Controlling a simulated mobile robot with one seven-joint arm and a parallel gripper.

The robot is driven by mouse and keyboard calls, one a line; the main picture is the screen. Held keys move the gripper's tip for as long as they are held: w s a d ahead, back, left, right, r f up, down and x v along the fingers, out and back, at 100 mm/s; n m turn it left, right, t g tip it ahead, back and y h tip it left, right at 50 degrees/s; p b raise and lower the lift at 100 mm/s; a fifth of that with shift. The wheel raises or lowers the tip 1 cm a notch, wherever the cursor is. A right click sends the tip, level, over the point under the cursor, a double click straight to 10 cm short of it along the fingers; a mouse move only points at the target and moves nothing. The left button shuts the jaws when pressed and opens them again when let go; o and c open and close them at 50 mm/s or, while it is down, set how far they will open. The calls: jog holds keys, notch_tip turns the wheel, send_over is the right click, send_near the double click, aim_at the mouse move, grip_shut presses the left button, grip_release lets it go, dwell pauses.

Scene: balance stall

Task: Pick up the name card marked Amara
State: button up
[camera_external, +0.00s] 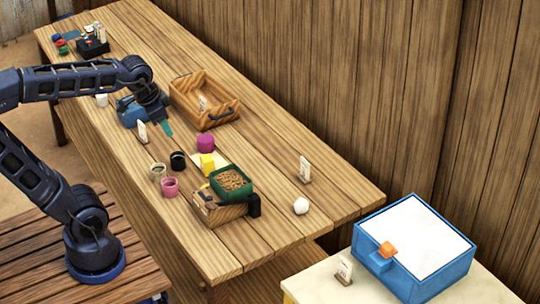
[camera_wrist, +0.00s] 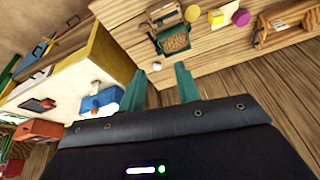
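Several small white name cards stand in the external view. One card (camera_external: 142,132) is just left of my gripper. Another card (camera_external: 203,103) is at the wooden tray, one (camera_external: 305,172) near the table's right side, and one (camera_external: 345,268) in front of the blue box. The writing is too small to read, so I cannot tell which is marked Amara. My gripper (camera_external: 167,129) is above the long table.
The long wooden table (camera_external: 265,151) holds a wooden tray (camera_external: 219,122), a green container (camera_external: 231,196) of brown pieces, a magenta pot (camera_external: 206,142) and other small pots. A blue box (camera_external: 414,285) with a white lid stands on a separate pale table. A plank wall is behind.

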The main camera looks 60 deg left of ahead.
jog(key=w+m+g, duration=0.1)
jog(key=w+m, duration=0.3)
jog(key=w, duration=1)
jog(key=m+g, duration=0.3)
jog(key=m, duration=1)
send_over(304, 176)
jog(key=f, duration=2.8)
jog(key=shift+w+a, duration=0.15)
jog(key=shift+a, duration=0.25)
jog(key=shift+w+f, duration=0.2)
jog(key=shift+f, duration=0.4)
notch_tip(304, 176, down, 10)
jog(key=shift+s+f, duration=0.1)
jog(key=shift+f, duration=0.15)
grip_shut()
